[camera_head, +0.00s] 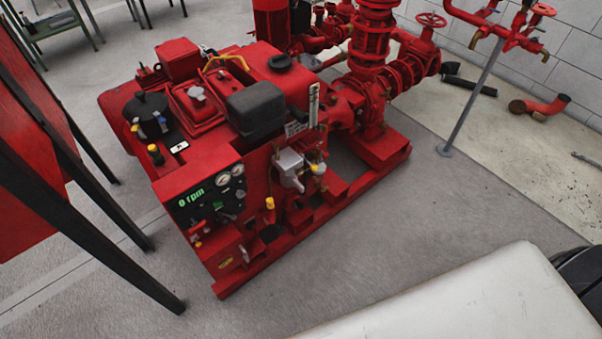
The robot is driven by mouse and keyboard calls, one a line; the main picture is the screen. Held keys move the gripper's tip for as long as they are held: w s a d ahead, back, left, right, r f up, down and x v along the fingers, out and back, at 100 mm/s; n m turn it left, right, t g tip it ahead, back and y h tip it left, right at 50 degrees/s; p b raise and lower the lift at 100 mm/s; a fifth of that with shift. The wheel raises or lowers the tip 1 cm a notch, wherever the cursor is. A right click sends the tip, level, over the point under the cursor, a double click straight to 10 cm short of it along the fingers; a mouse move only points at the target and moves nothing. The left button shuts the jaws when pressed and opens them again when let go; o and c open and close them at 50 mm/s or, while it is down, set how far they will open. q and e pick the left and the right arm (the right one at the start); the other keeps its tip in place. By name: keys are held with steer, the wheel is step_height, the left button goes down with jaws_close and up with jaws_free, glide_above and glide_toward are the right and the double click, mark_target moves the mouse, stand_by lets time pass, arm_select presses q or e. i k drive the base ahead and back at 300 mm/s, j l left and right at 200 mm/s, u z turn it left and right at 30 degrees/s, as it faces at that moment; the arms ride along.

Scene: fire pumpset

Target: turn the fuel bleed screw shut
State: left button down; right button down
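The red pumpset engine (225,95) stands on a red skid frame (345,192) in the middle of the view. Its front has a control panel (210,193) with a green "0 rpm" display and round gauges. A black-stemmed yellow knob (154,150) is on top near the panel. The fuel bleed screw is too small to tell apart from these fittings. Neither gripper is in view.
Black angled posts and a red panel (28,165) stand close on the left. Red pump pipework (375,55) rises behind the engine. A grey post (470,105) carries red valves at right. A pale flat surface (480,300) fills the lower right. The grey floor in front is clear.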

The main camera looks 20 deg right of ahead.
mark_target(298, 172)
steer(key=i+l+u, duration=0.15)
steer(key=l, duration=0.55)
steer(key=l+u, duration=0.15)
steer(key=l, duration=0.5)
